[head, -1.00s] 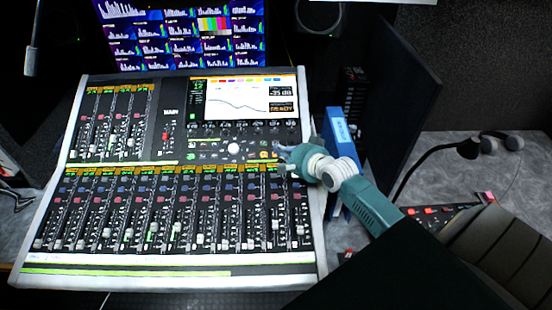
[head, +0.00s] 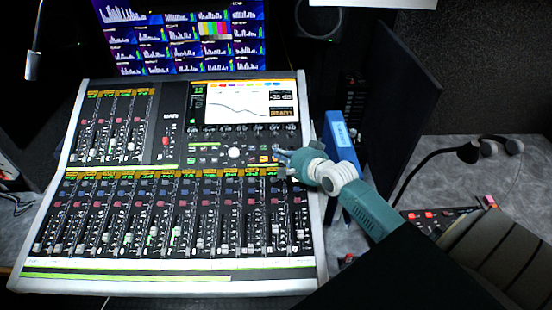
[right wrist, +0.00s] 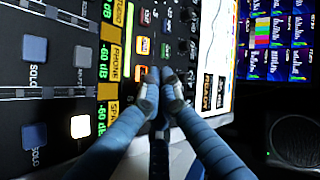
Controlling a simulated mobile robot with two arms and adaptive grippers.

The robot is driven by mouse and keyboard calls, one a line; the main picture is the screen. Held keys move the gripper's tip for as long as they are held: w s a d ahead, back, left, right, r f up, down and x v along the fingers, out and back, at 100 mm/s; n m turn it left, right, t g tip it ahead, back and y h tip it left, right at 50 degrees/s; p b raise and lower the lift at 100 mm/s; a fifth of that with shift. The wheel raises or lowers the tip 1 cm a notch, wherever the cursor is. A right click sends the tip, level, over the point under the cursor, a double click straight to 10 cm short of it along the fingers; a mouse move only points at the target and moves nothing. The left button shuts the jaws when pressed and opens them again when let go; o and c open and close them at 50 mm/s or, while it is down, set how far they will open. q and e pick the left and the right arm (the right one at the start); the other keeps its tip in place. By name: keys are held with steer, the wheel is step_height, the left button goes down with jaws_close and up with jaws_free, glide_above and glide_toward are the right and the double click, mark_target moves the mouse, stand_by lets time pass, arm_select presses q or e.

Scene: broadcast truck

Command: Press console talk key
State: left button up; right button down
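The mixing console (head: 180,277) lies below the monitor wall, with its faders and small keys facing up. My right gripper (head: 281,158) is over the right side of its upper section, beside a cluster of small lit keys (head: 205,156). In the right wrist view the two fingertips (right wrist: 160,78) are drawn together with nothing seen between them. They are close to an orange-lit key (right wrist: 142,46) and a green-lit key (right wrist: 167,50). I cannot read which key is the talk key, and contact cannot be made out. My left gripper is not in view.
A blue binder-like object (head: 341,143) stands right of the console, near my right arm. A dark panel (head: 405,95) rises behind it. A black gooseneck (head: 430,157), headphones (head: 500,146) and a small red-keyed panel (head: 432,215) are further right. The monitor wall (head: 180,35) is behind.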

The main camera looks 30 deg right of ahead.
steer(key=shift+f, duration=0.15)
steer(key=shift+w+d+f, duration=0.1)
steer(key=shift+w+f, duration=0.05)
steer(key=shift+f, duration=0.1)
steer(key=shift+w+f+b, duration=0.15)
steer(key=shift+f+b, duration=0.2)
steer(key=shift+f, duration=0.1)
stand_by(0.9)
steer(key=shift+s+r+p, duration=0.3)
steer(key=shift+r+p, duration=0.55)
steer(key=shift+p, duration=0.4)
steer(key=shift+s+a+r+p, duration=0.15)
steer(key=shift+a+r+p, duration=0.05)
steer(key=shift+r+p, duration=0.5)
steer(key=r+p, duration=0.1)
steer(key=p, duration=0.1)
steer(key=s+r+p, duration=0.1)
steer(key=p, duration=0.1)
steer(key=a+r+p, duration=0.1)
steer(key=r+p, duration=0.1)
steer(key=shift+s+r, duration=0.1)
steer(key=shift+s, duration=0.3)
